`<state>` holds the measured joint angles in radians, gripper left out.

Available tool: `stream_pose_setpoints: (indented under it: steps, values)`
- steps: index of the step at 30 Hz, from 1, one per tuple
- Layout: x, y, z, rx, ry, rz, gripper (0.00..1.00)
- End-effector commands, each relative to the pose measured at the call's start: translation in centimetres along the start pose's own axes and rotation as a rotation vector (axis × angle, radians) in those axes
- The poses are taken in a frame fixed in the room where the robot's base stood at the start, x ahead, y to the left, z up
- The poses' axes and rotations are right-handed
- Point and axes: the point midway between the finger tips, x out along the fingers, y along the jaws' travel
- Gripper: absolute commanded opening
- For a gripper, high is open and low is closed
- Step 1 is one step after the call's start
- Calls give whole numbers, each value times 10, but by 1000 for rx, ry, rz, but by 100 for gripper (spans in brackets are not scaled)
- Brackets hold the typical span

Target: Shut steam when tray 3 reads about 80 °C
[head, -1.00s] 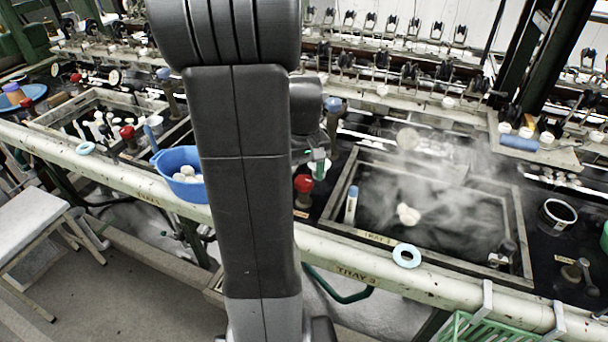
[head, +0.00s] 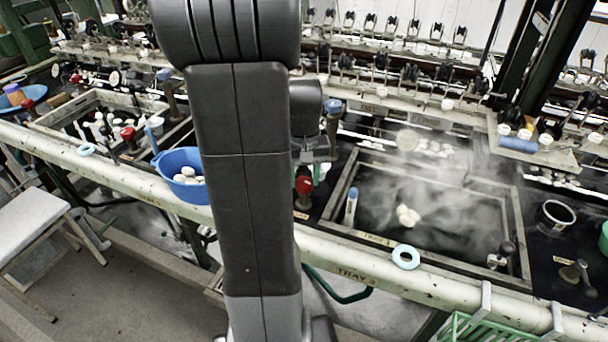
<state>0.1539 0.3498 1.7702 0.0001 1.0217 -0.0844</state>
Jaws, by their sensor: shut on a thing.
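Tray 3 (head: 338,188) is a steaming basin of dark water at the right, with a pale clump (head: 408,215) in it. A white stick with a blue cap (head: 351,207), perhaps the thermometer, stands at its left inner edge; no reading is legible. A red-knobbed valve (head: 304,187) stands just left of the basin. My gripper (head: 307,164), partly hidden by my arm, points down right at the red knob. It looks shut on that knob, though the contact is hard to see.
A blue-knobbed valve (head: 333,108) rises behind the gripper. A blue bowl (head: 180,195) of white cocoons stands left of my arm. A light-blue ring (head: 406,257) lies on the front rail (head: 450,285). A second basin (head: 65,112) is at far left.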

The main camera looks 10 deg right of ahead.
Motion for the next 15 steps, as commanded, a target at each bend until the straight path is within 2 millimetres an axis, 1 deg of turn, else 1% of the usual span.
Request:
stream_pose_setpoints:
  steps: [6, 15]
  values:
    - [-2, 0, 0, 191, 0, 1, 18]
    - [-1, 0, 0, 417, 1, 1, 18]
